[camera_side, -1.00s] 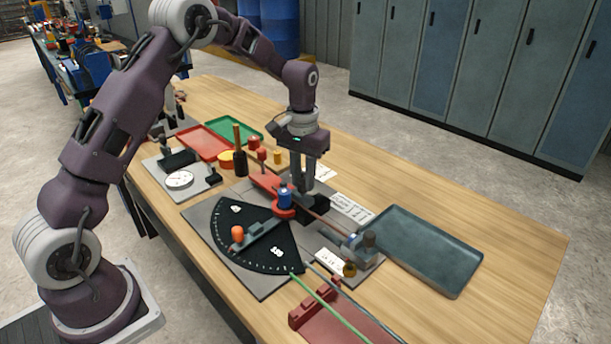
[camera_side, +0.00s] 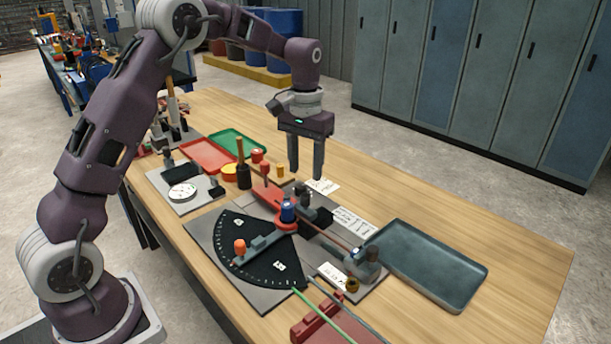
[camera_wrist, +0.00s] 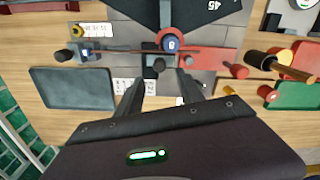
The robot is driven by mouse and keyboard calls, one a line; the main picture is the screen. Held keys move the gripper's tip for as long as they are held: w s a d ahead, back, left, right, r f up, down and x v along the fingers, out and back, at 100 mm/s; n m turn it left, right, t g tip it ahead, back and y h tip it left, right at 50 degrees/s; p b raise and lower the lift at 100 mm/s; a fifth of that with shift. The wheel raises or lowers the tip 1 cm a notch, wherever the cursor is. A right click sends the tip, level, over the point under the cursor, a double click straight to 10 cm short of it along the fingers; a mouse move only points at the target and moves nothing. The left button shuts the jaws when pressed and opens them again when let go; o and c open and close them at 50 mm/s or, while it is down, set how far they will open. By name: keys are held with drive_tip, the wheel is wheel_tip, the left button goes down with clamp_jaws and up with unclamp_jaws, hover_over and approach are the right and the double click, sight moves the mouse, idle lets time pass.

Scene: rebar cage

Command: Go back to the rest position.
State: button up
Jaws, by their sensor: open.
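My gripper (camera_side: 306,176) is raised above the far side of the bending fixture, pointing down, with its two fingers apart and nothing between them. In the wrist view its fingers (camera_wrist: 166,98) frame the fixture's middle. The fixture has a black angle plate (camera_side: 262,258) with a lever ending in an orange knob (camera_side: 240,246). A blue-topped post in a red collar (camera_side: 288,212) stands at the lever's pivot. A thin rod (camera_side: 335,238) runs across the fixture past the pivot.
An empty grey tray (camera_side: 425,265) lies to the right. Red (camera_side: 207,156) and green (camera_side: 238,143) trays, a dial gauge (camera_side: 183,192) and a dark wooden-handled tool (camera_side: 243,172) stand to the left and back. A red rack with green and grey rods (camera_side: 320,325) is at the front. Air around my gripper is clear.

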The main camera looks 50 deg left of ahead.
drive_tip(key=s+d+r+m+t, duration=0.1)
drive_tip(key=s+d+r+t, duration=0.3)
drive_tip(key=s+r, duration=0.85)
drive_tip(key=s+d+f+m, duration=0.1)
drive_tip(key=s+d, duration=0.1)
drive_tip(key=s, duration=0.7)
drive_tip(key=s+d+m+t, duration=0.1)
drive_tip(key=s+d, duration=0.1)
drive_tip(key=s, duration=0.8)
drive_tip(key=shift+d+f+t, duration=0.25)
drive_tip(key=shift+f+t, duration=0.05)
drive_tip(key=shift+f, duration=0.05)
